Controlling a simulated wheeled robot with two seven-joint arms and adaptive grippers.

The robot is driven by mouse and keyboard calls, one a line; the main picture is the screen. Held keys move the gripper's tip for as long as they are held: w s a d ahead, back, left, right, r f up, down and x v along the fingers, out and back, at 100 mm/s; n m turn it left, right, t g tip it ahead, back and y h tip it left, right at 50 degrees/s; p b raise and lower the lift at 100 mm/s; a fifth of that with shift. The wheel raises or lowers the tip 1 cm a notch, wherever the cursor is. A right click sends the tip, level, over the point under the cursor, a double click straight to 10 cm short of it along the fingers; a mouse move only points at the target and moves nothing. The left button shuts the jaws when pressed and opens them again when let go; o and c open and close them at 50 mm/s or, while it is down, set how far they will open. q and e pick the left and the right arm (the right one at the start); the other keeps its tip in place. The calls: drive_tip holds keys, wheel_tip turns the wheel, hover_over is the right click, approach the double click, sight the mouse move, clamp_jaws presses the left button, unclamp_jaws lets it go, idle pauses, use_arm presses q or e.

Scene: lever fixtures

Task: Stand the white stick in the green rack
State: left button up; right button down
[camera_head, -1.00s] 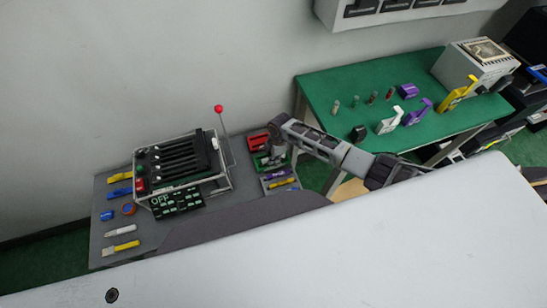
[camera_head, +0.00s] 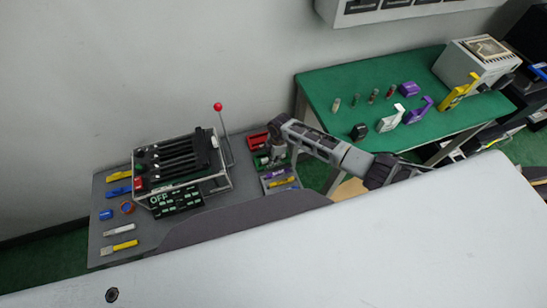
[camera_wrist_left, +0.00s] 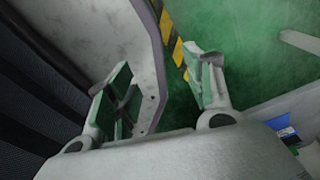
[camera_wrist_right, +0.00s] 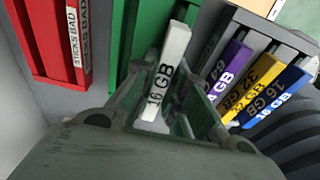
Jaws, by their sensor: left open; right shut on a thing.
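The white stick (camera_wrist_right: 168,62), marked 16 GB, is held between the fingers of my right gripper (camera_wrist_right: 172,98) in the right wrist view. The green rack (camera_wrist_right: 127,40) is right beside the stick there, on its left and behind it. I cannot tell whether the stick's hidden end touches the rack. In the head view my right gripper (camera_head: 275,157) is over the small racks, by the green rack (camera_head: 261,161), and hides the stick. My left gripper (camera_wrist_left: 165,85) is open and empty in the left wrist view, away from the racks.
A red rack (camera_wrist_right: 52,38) stands left of the green one. Purple (camera_wrist_right: 229,75), yellow (camera_wrist_right: 252,90) and blue (camera_wrist_right: 277,95) sticks stand on the right. A lever fixture (camera_head: 180,165) stands on the grey table, with loose items on its left. The green table (camera_head: 365,80) is behind.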

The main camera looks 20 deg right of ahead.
drive_tip(key=shift+f, duration=0.2)
drive_tip(key=shift+f+b, duration=0.35)
drive_tip(key=c, duration=1.4)
unclamp_jaws()
drive_tip(key=shift+r, duration=0.1)
drive_tip(key=shift+d+r, duration=0.25)
drive_tip(key=shift+r, duration=1.7)
drive_tip(key=shift+d+r, duration=0.25)
drive_tip(key=shift+r, duration=1.7)
drive_tip(key=shift+d+r, duration=0.25)
drive_tip(key=shift+r, duration=1.7)
